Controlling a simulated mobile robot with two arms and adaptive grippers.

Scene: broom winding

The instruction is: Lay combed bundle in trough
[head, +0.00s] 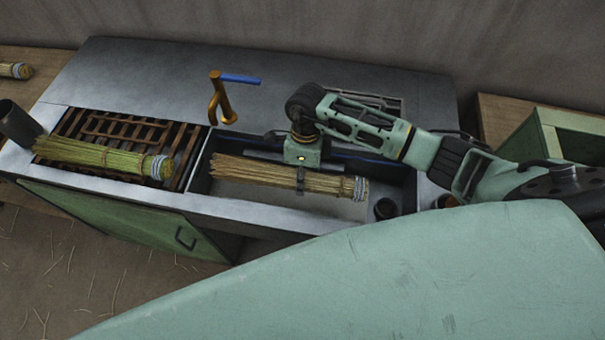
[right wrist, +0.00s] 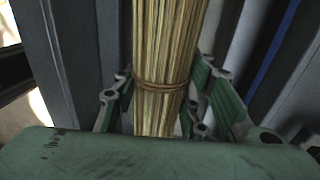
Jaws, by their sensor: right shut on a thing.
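A straw bundle (head: 262,175) with a pale bound end lies lengthwise over the trough (head: 378,172) in the head view. I cannot tell whether it touches the trough floor. My right gripper (head: 301,180) is shut around the middle of this bundle from above. In the right wrist view the bundle (right wrist: 168,45) runs between the green fingers of the gripper (right wrist: 168,105), with a brown tie band around it. A second straw bundle (head: 95,155) lies on the brown slatted rack (head: 125,130) to the left. My left gripper is out of view.
A brass tap-like fitting with a blue handle (head: 238,78) stands behind the trough. A dark cup (head: 17,122) stands at the counter's left end. Dark round pieces (head: 386,208) sit by the trough's right end. A green crate (head: 550,140) is at the right.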

